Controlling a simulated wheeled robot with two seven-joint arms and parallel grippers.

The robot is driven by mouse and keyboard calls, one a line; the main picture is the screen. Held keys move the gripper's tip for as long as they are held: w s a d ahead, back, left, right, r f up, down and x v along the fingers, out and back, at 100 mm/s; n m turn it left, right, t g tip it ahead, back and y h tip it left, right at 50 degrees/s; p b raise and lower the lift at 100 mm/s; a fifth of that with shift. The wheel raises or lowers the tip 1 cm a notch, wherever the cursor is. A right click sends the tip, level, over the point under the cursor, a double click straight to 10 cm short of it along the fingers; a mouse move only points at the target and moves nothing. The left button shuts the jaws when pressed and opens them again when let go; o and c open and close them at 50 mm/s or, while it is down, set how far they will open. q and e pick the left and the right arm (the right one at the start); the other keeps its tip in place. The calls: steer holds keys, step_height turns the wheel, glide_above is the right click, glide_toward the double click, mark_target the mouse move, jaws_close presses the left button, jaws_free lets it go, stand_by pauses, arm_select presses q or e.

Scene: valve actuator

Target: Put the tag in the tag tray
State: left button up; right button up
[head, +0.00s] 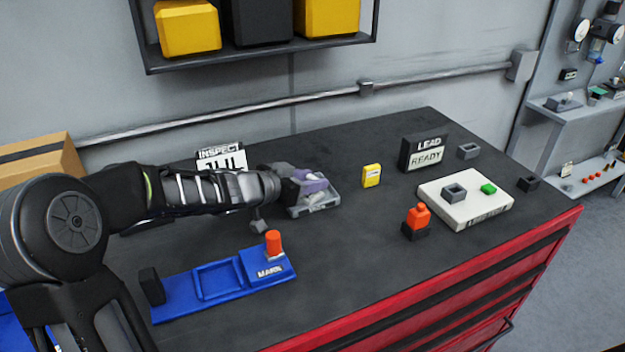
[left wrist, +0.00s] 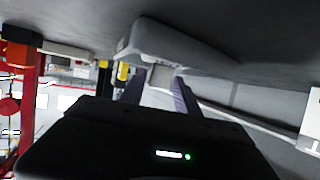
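A small yellow piece (head: 371,176), possibly the tag, stands upright on the dark bench top. A yellow thing also shows past the fingers in the left wrist view (left wrist: 123,71). A grey tray-like piece (head: 328,204) lies left of the yellow piece; I cannot tell if it is the tag tray. My left gripper (head: 318,187) is over this grey piece and hides part of it. Its purple fingers stand apart in the left wrist view (left wrist: 158,92), with a pale thing seen between or beyond them. A grey rounded body (left wrist: 175,42) is close by the fingers. My right gripper is not in view.
A blue tray (head: 222,283) with an orange cylinder (head: 273,243) is at the front left. An INSPECT sign (head: 221,158) stands behind my arm.

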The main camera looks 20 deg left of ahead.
arm_select(q)
steer(key=p+v, duration=0.1)
steer(key=v, duration=0.9)
steer(key=shift+s+a+r+p, duration=0.1)
steer(key=shift+s+r+p, duration=0.1)
steer(key=shift+s+p, duration=0.2)
steer(key=shift+s, duration=0.2)
